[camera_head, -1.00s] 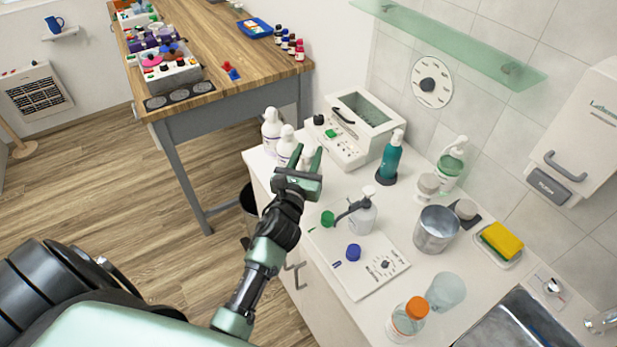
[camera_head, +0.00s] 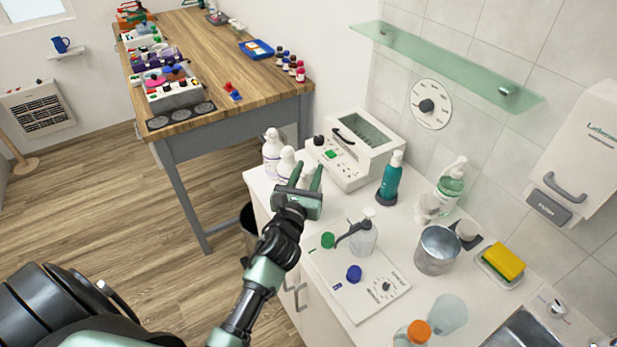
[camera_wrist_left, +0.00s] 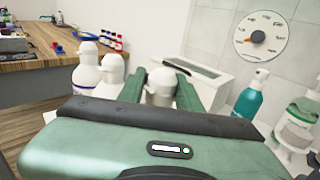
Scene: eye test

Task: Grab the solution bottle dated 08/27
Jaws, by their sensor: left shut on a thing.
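Three white bottles stand in a row at the counter's left edge. The rear one (camera_head: 272,146) and the middle one (camera_head: 286,163) are free and also show in the left wrist view, at left (camera_wrist_left: 87,72) and nearer the centre (camera_wrist_left: 112,77). My left gripper (camera_head: 306,178) is shut on the front white bottle (camera_wrist_left: 160,89), with one green finger on each side of its cap. Its lower body is hidden behind the gripper. No date is readable on any bottle. My right gripper is not in view.
Behind the held bottle is a white device (camera_head: 352,150), with a teal pump bottle (camera_head: 390,178) to its right. A clear dispenser (camera_head: 363,236), green cap (camera_head: 327,240), blue cap (camera_head: 354,273) and metal beaker (camera_head: 437,250) are nearer. A wooden table (camera_head: 225,75) is beyond.

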